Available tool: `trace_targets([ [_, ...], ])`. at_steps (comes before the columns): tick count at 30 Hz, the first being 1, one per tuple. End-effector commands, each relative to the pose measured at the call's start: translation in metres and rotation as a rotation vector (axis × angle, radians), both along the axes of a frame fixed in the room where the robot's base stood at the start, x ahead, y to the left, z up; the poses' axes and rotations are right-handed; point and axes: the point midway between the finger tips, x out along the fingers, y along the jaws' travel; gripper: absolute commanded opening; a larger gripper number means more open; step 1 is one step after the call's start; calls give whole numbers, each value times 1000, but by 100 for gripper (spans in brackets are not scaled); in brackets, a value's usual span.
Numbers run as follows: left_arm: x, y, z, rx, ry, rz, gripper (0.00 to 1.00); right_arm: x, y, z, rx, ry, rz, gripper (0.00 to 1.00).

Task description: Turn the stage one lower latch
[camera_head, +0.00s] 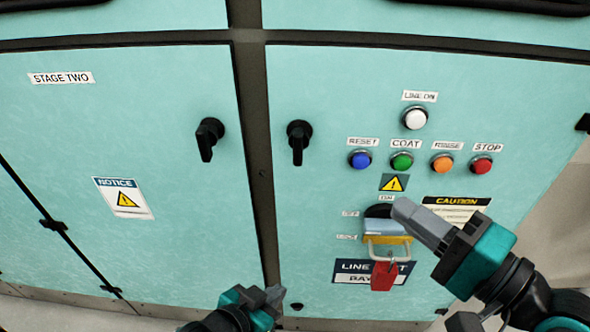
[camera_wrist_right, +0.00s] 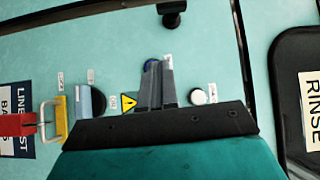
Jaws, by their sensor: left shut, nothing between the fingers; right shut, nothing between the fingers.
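No label reading "stage one" is in view, so I cannot tell which latch is the stage one lower latch. In the head view one black latch handle (camera_head: 209,138) is on the door labelled STAGE TWO (camera_head: 62,78). Another black latch handle (camera_head: 299,140) is on the panel to its right; both point roughly downward. My left gripper (camera_head: 274,294) is shut and empty at the bottom, below both handles. My right gripper (camera_head: 402,207) is shut and empty in front of the control panel; it also shows in the right wrist view (camera_wrist_right: 152,66). Neither gripper appears to touch a latch.
Blue (camera_head: 360,159), green (camera_head: 402,163), orange (camera_head: 443,164) and red (camera_head: 481,164) buttons sit below a white button (camera_head: 415,118). A dark RINSE panel (camera_wrist_right: 289,45) shows in the wrist view.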

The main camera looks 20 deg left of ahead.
Motion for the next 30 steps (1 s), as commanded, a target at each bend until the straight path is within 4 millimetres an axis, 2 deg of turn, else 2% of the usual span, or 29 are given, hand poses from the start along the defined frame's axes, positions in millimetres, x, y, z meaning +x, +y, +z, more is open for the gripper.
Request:
trace_targets([
  [5, 2, -1, 2, -1, -8, -4, 0, -2, 4, 3, 34, 53, 26, 0],
  [11, 0, -1, 6, -2, -5, -4, 0, 7, 20, 5, 37, 54, 25, 0],
  [26, -3, -2, 3, -7, 4, 1, 0, 46, 92, 4, 34, 50, 24, 0],
  [30, -2, -2, 5, -10, 5, 5, 0, 39, 110, 4, 35, 53, 25, 0],
])
